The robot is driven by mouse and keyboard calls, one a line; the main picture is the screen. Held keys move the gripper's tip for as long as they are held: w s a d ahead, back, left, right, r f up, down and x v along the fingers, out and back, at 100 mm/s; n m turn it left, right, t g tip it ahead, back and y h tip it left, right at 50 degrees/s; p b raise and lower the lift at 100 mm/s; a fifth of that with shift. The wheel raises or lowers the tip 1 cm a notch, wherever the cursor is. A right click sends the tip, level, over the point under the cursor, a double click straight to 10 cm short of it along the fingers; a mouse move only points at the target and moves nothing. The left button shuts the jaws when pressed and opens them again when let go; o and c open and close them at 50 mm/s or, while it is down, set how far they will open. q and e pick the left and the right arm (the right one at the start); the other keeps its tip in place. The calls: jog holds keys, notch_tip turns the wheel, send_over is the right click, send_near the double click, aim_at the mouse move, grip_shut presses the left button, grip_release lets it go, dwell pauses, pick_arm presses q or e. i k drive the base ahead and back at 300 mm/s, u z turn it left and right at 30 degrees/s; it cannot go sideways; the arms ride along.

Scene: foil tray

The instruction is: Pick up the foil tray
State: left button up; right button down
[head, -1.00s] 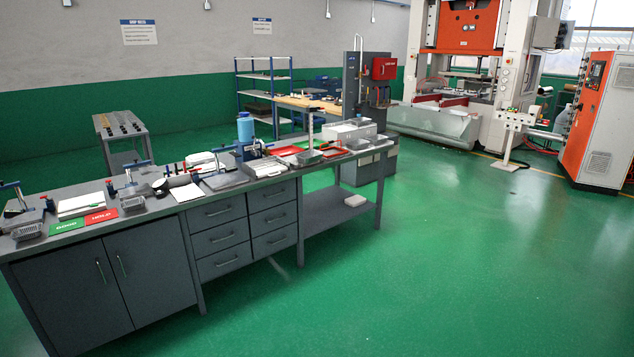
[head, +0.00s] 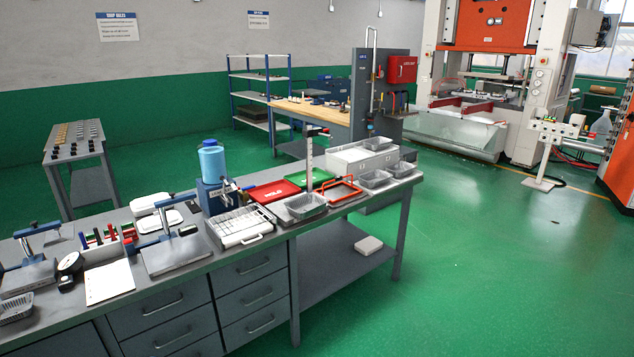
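Several small silver foil trays show on the long grey workbench in the head view. One foil tray (head: 305,206) sits near the front edge by an upright measuring post. Two more foil trays, one (head: 375,179) and another (head: 400,169), sit at the bench's right end. A further foil tray (head: 379,144) rests on top of the light grey boxes. Another foil tray (head: 16,308) lies at the bench's left edge, partly cut off by the frame. I cannot tell which one the task means. Neither of my grippers is in view.
Open green floor (head: 500,270) lies to the right. A large press (head: 490,80) stands behind.

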aim_at(302, 207)
jog(key=i, duration=2.1)
